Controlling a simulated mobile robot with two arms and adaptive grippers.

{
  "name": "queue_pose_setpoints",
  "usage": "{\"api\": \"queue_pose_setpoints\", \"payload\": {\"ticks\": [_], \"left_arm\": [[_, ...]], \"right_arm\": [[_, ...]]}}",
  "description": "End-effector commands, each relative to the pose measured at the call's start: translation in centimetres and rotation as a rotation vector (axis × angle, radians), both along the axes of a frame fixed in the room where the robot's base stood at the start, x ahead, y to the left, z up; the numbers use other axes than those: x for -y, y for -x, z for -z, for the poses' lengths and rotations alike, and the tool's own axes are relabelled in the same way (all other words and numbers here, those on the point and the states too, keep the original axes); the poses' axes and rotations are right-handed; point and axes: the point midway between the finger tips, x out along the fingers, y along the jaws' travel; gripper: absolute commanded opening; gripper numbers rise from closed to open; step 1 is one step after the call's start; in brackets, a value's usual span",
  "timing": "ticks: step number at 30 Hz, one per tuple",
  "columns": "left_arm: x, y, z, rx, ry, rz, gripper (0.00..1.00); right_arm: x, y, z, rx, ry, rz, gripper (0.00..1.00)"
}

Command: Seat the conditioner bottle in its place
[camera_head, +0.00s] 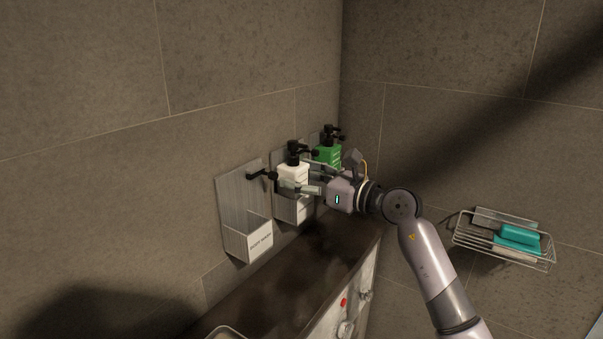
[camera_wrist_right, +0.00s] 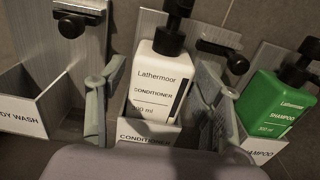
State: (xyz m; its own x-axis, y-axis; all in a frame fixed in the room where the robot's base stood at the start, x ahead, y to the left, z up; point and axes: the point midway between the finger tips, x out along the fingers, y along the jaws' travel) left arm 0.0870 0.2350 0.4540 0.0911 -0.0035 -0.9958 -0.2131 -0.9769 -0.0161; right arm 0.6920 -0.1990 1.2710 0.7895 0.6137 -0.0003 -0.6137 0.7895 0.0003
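The white conditioner bottle (camera_head: 293,178) with a black pump stands nearly upright at the middle wall holder (camera_head: 293,212). In the right wrist view the bottle (camera_wrist_right: 158,84) has its lower end behind the front lip of the holder labelled CONDITIONER (camera_wrist_right: 150,134); its base is hidden. My right gripper (camera_head: 307,186) reaches in from the right. In the right wrist view its fingers (camera_wrist_right: 158,95) stand on both sides of the bottle, apart, with narrow gaps showing, so it looks open. My left gripper is not in view.
The empty BODY WASH holder (camera_head: 259,241) is to the left. The green shampoo bottle (camera_head: 328,154) sits in the right holder. Black swing latches (camera_wrist_right: 220,47) stick out from the backplates. A dark counter (camera_head: 290,285) lies below; a wire soap basket (camera_head: 505,243) hangs at right.

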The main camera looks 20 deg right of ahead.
Motion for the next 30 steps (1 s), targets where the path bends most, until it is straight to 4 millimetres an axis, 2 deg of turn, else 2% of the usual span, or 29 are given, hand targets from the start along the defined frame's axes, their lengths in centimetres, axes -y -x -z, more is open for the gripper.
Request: {"api": "queue_pose_setpoints", "payload": {"ticks": [3, 14, 17, 24, 30], "left_arm": [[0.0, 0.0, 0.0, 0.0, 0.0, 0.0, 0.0], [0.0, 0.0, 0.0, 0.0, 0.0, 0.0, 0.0], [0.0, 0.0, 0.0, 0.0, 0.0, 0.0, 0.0], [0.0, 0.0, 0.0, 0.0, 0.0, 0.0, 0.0], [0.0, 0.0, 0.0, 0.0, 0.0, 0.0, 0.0]], "right_arm": [[0.0, 0.0, 0.0, 0.0, 0.0, 0.0, 0.69], [0.4, 0.4, 0.2, -0.002, 0.002, 0.001, 0.69], [1.3, 1.5, 0.2, -0.002, 0.004, 0.003, 0.69], [4.5, 5.6, 0.1, -0.003, 0.005, 0.004, 0.69], [6.5, 8.3, 0.1, -0.004, 0.002, 0.002, 0.69]]}}
